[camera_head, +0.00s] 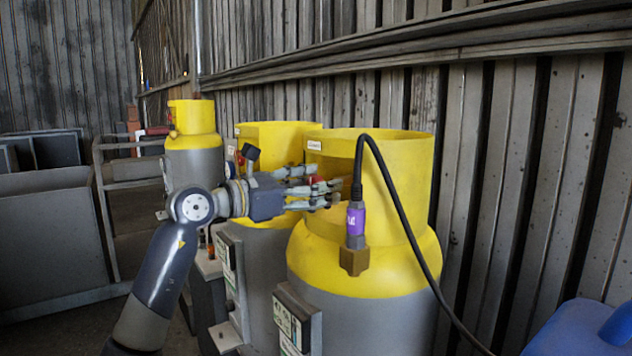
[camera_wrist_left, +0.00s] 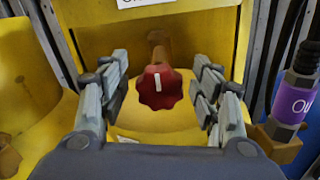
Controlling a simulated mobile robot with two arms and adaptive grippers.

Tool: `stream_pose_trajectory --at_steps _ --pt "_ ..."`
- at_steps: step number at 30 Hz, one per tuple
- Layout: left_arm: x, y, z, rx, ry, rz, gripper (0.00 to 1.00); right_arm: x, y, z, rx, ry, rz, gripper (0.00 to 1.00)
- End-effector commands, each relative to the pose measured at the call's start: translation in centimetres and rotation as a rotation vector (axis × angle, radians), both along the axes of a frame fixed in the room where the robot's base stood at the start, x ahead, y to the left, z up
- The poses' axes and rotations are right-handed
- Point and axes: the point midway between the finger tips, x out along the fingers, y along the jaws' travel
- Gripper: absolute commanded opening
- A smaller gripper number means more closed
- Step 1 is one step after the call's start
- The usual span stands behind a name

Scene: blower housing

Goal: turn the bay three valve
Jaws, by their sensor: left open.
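A red knobbed valve handle (camera_wrist_left: 159,87) with a white mark sits on a brown stem inside a yellow collar in the left wrist view. My left gripper (camera_wrist_left: 160,78) is open, with one finger on each side of the handle and a visible gap to both. In the head view my left gripper (camera_head: 322,188) reaches from the left to the opening of the nearest yellow collar (camera_head: 400,180); a bit of red (camera_head: 319,180) shows between its fingers. The label above the handle is cut off, so I cannot read the bay number. My right gripper is not in view.
A purple connector (camera_head: 355,222) with a brass fitting (camera_head: 353,260) and black cable (camera_head: 410,220) hangs close to the right of the gripper. Two more yellow-topped cylinders (camera_head: 270,135) (camera_head: 195,118) stand behind. A blue object (camera_head: 580,330) is at lower right. A corrugated wall (camera_head: 530,150) runs behind.

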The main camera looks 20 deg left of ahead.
Motion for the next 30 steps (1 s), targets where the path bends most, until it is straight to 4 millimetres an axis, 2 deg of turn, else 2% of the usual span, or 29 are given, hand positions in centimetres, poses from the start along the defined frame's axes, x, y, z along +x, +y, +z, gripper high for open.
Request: stream_pose_trajectory --at_steps 7,12,13,23,30 --pt "0.0 0.0 0.0 0.000 0.000 0.000 0.56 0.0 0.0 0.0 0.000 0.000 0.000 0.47" --pt "0.0 0.0 0.0 0.000 0.000 0.000 0.17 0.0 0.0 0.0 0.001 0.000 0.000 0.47" --pt "0.0 0.0 0.0 0.000 0.000 0.000 0.13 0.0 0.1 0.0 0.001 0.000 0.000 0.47" --pt "0.0 0.0 0.0 -0.018 0.014 0.000 0.13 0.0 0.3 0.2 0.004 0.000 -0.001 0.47" --pt "0.1 0.1 0.1 -0.109 0.086 0.001 0.13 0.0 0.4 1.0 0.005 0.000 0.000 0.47"
